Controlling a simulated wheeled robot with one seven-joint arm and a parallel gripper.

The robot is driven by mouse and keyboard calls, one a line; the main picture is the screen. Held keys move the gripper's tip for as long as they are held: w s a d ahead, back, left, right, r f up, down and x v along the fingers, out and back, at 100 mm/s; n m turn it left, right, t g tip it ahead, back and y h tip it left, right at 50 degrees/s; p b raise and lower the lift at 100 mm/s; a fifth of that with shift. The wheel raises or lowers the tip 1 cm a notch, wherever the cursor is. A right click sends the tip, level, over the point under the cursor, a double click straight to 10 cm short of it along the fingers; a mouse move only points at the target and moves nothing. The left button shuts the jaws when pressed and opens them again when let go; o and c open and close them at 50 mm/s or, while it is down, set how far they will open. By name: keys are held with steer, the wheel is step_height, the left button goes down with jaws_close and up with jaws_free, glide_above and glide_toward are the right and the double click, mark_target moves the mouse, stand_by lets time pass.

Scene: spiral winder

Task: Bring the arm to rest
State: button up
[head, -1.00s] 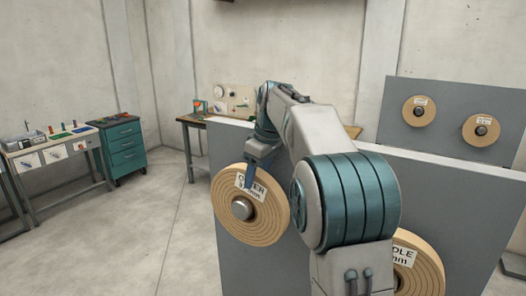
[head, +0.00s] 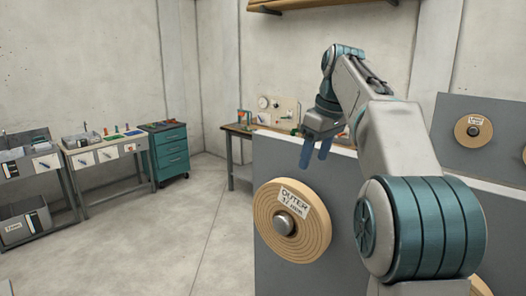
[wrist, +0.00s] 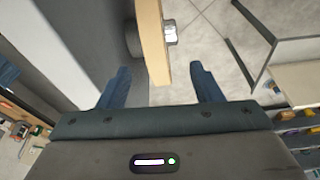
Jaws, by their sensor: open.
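My gripper (head: 314,154) is raised above the spool labelled OUTER in the head view, with its blue fingers pointing down. In the wrist view my gripper (wrist: 160,86) is open, and nothing is between its fingers. The OUTER spool (head: 265,222) is a tan wound disc on a metal hub, mounted on the grey panel (head: 345,200). In the wrist view the spool shows edge-on (wrist: 153,35) beyond the fingertips, apart from them.
Another tan spool (head: 462,131) hangs on a rear grey panel at the right. A workbench (head: 240,130) stands behind the front panel. A teal drawer cabinet (head: 172,155) and a bench with bins (head: 100,150) stand at the left. The floor between is clear.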

steer(key=s+a+f+m+t+h+b, duration=0.1)
steer(key=s+f+m, duration=0.7)
steer(key=s+f, duration=1.7)
steer(key=shift+s+a+f+t+h+b, duration=0.3)
steer(key=shift+s+a+h+b, duration=0.3)
steer(key=shift+s, duration=0.55)
